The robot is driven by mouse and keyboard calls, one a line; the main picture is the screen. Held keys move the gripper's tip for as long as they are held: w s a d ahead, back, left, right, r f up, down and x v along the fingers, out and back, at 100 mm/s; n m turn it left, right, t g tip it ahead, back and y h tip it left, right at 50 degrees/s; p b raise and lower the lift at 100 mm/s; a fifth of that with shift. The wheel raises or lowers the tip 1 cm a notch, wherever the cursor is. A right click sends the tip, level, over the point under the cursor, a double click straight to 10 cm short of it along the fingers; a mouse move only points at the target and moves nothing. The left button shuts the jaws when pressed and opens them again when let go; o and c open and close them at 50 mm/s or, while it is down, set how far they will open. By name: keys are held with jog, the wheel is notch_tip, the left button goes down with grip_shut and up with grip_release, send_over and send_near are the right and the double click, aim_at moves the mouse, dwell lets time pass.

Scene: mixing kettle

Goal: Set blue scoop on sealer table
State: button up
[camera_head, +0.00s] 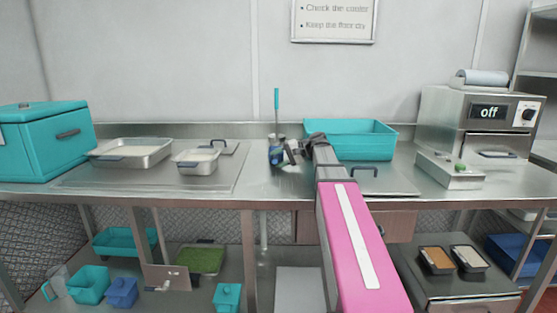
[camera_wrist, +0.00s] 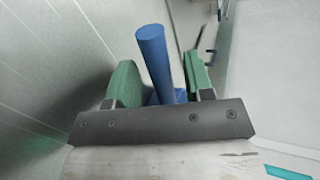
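The blue scoop (camera_wrist: 155,60) shows in the wrist view as a round blue handle between the two green fingers of my gripper (camera_wrist: 165,78). Gaps show on both sides of the handle and the fingers stand wide apart, so my gripper looks open around it. The lower blue part is mostly hidden behind the gripper's dark plate. In the head view my gripper (camera_head: 289,153) is low at the back of the steel counter, beside a small blue shape (camera_head: 275,157) that looks like the scoop. The sealer (camera_head: 478,122), reading "off", stands on the right part of the counter (camera_head: 512,183).
A teal-handled tool (camera_head: 277,103) stands upright close by my gripper. A teal bin (camera_head: 368,142) is just right of it. Steel trays (camera_head: 132,163) and a teal cooler (camera_head: 45,150) stand left. Some counter right of that box is bare.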

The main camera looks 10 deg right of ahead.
jog(key=shift+r, duration=0.1)
jog(key=v, duration=1.2)
